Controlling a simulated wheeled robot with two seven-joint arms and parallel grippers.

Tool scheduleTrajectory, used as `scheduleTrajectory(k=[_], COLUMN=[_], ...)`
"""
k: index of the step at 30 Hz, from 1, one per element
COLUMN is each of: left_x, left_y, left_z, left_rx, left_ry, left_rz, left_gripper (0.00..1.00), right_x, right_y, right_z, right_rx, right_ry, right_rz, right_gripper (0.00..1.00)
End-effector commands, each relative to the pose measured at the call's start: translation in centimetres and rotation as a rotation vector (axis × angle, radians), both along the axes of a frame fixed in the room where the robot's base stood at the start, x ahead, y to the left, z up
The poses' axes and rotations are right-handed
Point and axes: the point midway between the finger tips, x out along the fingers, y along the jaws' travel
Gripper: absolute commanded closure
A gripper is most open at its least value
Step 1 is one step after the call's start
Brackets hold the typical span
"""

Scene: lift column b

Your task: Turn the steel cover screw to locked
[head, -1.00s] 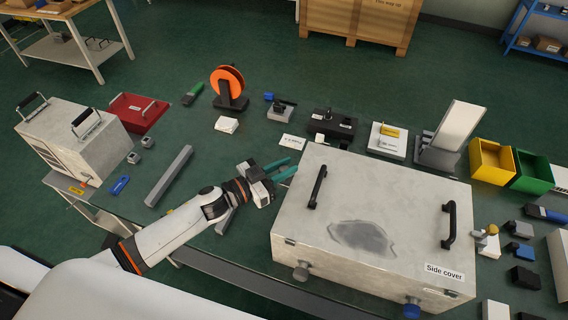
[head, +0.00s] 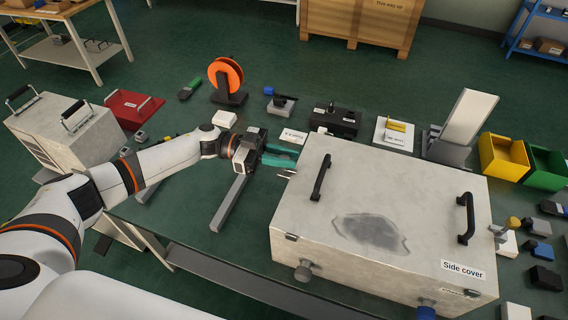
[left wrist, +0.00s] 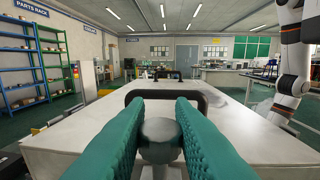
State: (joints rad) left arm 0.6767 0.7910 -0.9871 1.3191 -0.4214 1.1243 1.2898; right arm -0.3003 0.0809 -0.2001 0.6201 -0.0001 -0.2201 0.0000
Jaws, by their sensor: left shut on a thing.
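The large pale box with the "Side cover" label (head: 340,200) stands on the table at right, with two black handles on top. My left gripper (head: 288,156) is at the box's far left edge, its green fingers pointing at it. In the left wrist view the green fingers (left wrist: 160,125) are shut on a round grey steel screw head (left wrist: 160,131), with the box top and a black handle behind it. In the head view this screw head is hidden by the fingers.
A grey bar (head: 231,203) lies below my left gripper. A white label card (head: 293,136), a black block (head: 335,120) and an orange reel (head: 226,78) stand behind it. Yellow (head: 503,160) and green (head: 548,172) bins are at right.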

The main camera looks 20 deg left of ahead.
Motion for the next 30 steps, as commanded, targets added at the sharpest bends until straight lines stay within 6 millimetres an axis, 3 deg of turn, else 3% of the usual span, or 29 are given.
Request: scheduleTrajectory(k=[6,23,24,27,30], left_x=[0.07,-0.03,-0.03,-0.03,-0.04], left_y=[-0.06,-0.11,-0.11,-0.11,-0.10], left_z=[-0.14,0.00,0.00,0.00,0.00], left_rx=[0.000,-0.001,-0.001,-0.001,-0.001], left_ry=[-0.001,0.001,0.001,0.000,0.000], left_rz=[-0.070,-0.097,-0.097,-0.096,-0.096], left_gripper=[1.00,1.00,0.72,0.57,0.57], right_x=[-0.01,0.01,0.01,0.01,0.01], right_y=[-0.02,-0.01,-0.01,-0.01,0.00], right_z=[-1.33,-1.51,-1.51,-1.51,-1.51], right_rx=[0.000,0.000,0.000,0.000,0.000], right_ry=[0.000,0.000,0.000,0.000,0.000], right_rz=[0.000,-0.001,-0.001,-0.001,-0.001], right_gripper=[0.43,0.43,0.43,0.43,0.43])
